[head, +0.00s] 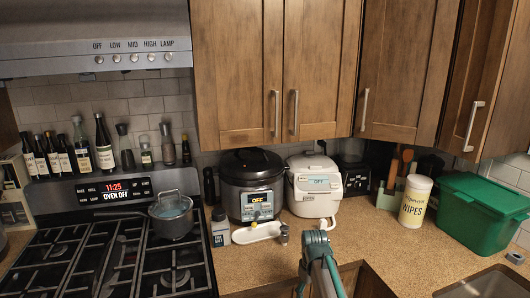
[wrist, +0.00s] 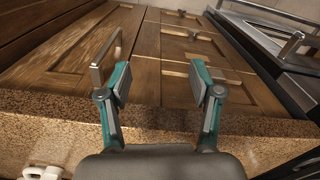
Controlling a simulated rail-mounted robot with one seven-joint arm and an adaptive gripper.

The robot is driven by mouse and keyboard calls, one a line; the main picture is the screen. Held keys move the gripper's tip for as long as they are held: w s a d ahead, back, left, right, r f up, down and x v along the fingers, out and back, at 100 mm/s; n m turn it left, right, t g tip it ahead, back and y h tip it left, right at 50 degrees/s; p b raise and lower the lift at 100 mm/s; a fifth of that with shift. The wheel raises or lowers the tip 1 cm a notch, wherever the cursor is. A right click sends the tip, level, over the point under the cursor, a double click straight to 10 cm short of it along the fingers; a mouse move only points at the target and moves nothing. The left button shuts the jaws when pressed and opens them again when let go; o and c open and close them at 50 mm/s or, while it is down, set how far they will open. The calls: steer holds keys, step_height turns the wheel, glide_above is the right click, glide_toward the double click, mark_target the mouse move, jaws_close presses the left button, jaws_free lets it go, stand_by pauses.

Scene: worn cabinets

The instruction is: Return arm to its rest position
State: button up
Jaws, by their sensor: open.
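My gripper (wrist: 160,82) shows in the wrist view with its two teal-and-grey fingers spread apart. Nothing is between the fingers. It is over the front edge of the speckled counter (wrist: 260,128), facing wooden lower cabinet fronts. In the head view, a grey and teal part of my arm reaches up from the bottom edge, in front of the counter. I cannot tell from that view how the fingers stand.
A cabinet handle (wrist: 106,58) is close to the left finger. The oven handle (wrist: 290,48) is at right. On the counter are a dark pressure cooker (head: 251,185), white rice cooker (head: 315,190), white dish (head: 256,233), wipes canister (head: 414,202) and green bin (head: 482,214). A pot (head: 172,216) sits on the stove.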

steer(key=s+d+f+m+g, duration=0.2)
steer(key=s+f+m, duration=0.4)
steer(key=s+f, duration=1.8)
steer(key=s+f+g, duration=0.2)
steer(key=s+f, duration=0.3)
steer(key=s, duration=0.6)
steer(key=s+f+g, duration=0.2)
steer(key=s+f, duration=0.4)
steer(key=s, duration=0.4)
steer(key=shift+s+d+g, duration=0.15)
steer(key=shift+s+g, duration=0.25)
steer(key=shift+o, duration=0.2)
steer(key=shift+o, duration=0.5)
steer(key=shift+w, duration=0.1)
